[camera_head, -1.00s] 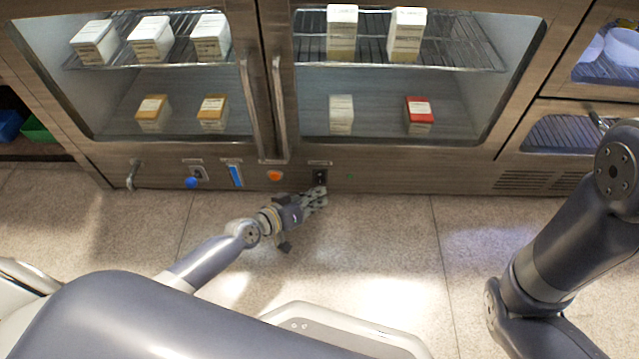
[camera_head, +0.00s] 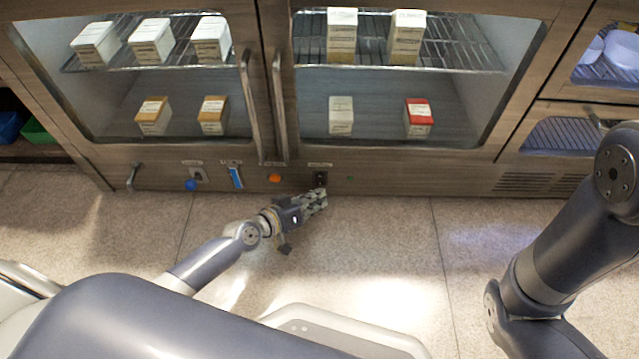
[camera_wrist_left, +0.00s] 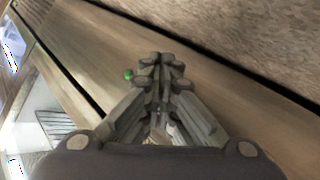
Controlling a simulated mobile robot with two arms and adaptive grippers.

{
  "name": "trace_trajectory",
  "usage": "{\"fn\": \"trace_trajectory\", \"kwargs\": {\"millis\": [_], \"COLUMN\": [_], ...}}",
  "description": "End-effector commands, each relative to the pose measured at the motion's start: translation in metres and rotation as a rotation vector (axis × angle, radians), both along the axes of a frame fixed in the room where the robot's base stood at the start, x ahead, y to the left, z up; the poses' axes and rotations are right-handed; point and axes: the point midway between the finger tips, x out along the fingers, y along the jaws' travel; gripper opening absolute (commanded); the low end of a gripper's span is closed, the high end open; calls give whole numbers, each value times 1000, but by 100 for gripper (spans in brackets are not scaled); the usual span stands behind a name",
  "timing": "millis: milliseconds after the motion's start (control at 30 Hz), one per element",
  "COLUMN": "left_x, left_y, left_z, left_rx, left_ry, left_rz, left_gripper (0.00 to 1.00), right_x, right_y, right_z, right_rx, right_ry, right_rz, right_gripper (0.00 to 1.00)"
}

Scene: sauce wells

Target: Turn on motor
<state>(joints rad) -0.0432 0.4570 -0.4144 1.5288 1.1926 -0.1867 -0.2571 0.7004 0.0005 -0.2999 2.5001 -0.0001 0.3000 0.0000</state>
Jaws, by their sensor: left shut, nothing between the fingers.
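The control panel (camera_head: 400,181) runs along the cabinet's lower front. A small black switch (camera_head: 320,178) sits on it under a label, most likely the motor switch, with a small green light (camera_head: 350,179) to its right. My left gripper (camera_head: 322,195) is shut and empty, its fingertips just below and at the black switch. In the left wrist view, the closed fingertips (camera_wrist_left: 162,62) point at the wooden panel and hide the switch. The green light (camera_wrist_left: 128,75) shows left of them. Whether the fingertips touch the switch I cannot tell. My right gripper is out of view.
An orange button (camera_head: 275,178), a blue slider (camera_head: 235,177), a blue knob (camera_head: 191,185) and a metal lever (camera_head: 133,176) are left of the switch. Two long door handles (camera_head: 279,110) hang above. Boxes stand behind the glass. The floor in front is clear.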

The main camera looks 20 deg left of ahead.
Motion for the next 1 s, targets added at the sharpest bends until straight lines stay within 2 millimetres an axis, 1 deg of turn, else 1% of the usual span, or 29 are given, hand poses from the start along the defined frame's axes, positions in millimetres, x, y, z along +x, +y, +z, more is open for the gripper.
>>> {"fn": "trace_trajectory", "kwargs": {"millis": [367, 633, 1000], "left_x": [0, 8, 8], "left_y": [0, 2, 2], "left_z": [0, -1, -1], "left_rx": [0, 1, 0], "left_ry": [0, 0, 0], "left_rz": [0, 0, 0], "left_gripper": [0, 0, 0], "right_x": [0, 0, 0], "right_y": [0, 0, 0], "right_z": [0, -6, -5], "right_rx": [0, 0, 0], "right_ry": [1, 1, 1], "right_rz": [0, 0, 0], "right_gripper": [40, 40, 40]}}
